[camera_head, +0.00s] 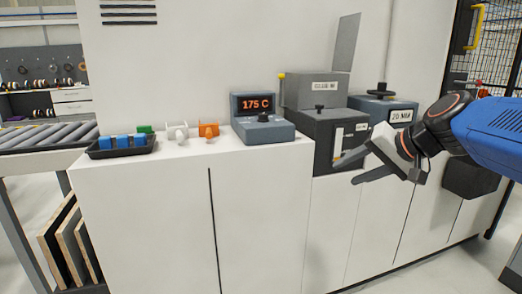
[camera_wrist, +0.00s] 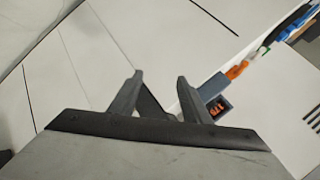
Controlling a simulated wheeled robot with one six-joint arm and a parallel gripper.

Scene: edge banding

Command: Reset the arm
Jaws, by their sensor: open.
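My gripper (camera_head: 358,170) is at the right in the head view, in front of the dark grey glue box (camera_head: 310,130) and the white cabinet front. Its two fingers are apart and nothing is between them. In the wrist view the open gripper (camera_wrist: 158,90) shows both fingers, with the pale cabinet surface beyond. My blue and black arm reaches in from the right edge of the head view.
A heater unit reading 175 C (camera_head: 263,120), orange (camera_head: 208,130) and clear valve-like parts, and a black tray (camera_head: 122,149) with blue blocks stand on the cabinet top. A 20 N/M unit (camera_head: 400,115) is behind my gripper. Panels (camera_head: 72,240) lean at lower left.

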